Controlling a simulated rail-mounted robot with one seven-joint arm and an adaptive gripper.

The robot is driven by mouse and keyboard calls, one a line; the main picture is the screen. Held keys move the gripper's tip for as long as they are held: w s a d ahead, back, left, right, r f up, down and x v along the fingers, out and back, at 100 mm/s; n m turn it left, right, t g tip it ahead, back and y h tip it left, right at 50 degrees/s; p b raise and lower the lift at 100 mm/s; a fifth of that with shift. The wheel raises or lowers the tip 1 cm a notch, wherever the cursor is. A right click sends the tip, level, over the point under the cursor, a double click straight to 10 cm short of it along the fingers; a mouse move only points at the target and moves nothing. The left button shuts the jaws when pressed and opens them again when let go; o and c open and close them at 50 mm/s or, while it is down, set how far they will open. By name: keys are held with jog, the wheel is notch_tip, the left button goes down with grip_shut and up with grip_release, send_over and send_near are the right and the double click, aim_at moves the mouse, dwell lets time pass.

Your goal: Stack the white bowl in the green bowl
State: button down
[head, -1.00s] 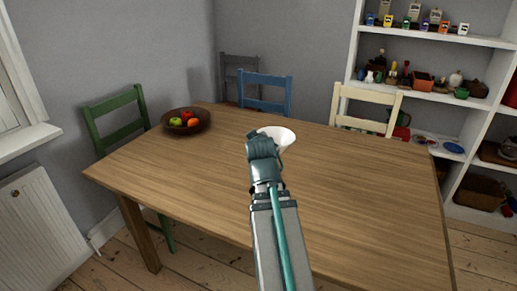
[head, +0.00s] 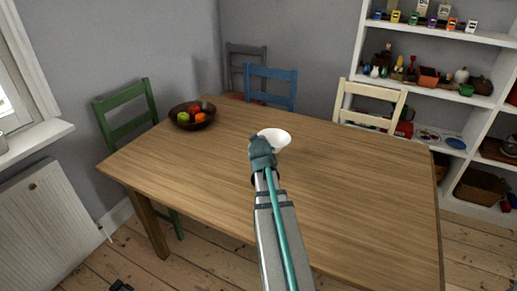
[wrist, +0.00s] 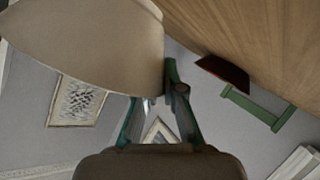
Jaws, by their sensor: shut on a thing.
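The white bowl (head: 276,137) is held at the far end of my arm, over the wooden table (head: 300,200). My gripper (head: 262,150) is shut on it. In the wrist view the white bowl (wrist: 85,45) fills the upper left, close to the fingers of my gripper (wrist: 160,105). No green bowl shows on the open tabletop; my arm hides part of the table. A small green vessel (head: 466,90) stands on the shelf at the right, too small to identify surely.
A brown bowl of fruit (head: 192,122) stands on the table's far left part. Green (head: 135,130), blue (head: 270,90) and cream (head: 370,110) chairs stand around the table. A white shelf (head: 475,150) holds many small items. The table's right half is clear.

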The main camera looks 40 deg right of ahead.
jog(key=shift+w+d+f, duration=0.3)
jog(key=shift+w+f, duration=0.2)
jog(key=shift+f, duration=0.1)
jog(key=shift+w+d+f, duration=0.1)
jog(key=shift+w+f, duration=0.05)
jog(key=shift+f, duration=1.7)
jog(key=c, duration=1.3)
grip_release()
jog(key=v, duration=0.9)
jog(key=shift+s+r, duration=0.1)
jog(key=shift+s, duration=0.2)
jog(key=shift+w+f+b, duration=0.2)
jog(key=shift+f+b, duration=0.05)
jog(key=shift+b, duration=0.9)
jog(key=shift+r+b, duration=0.1)
jog(key=shift+b, duration=1)
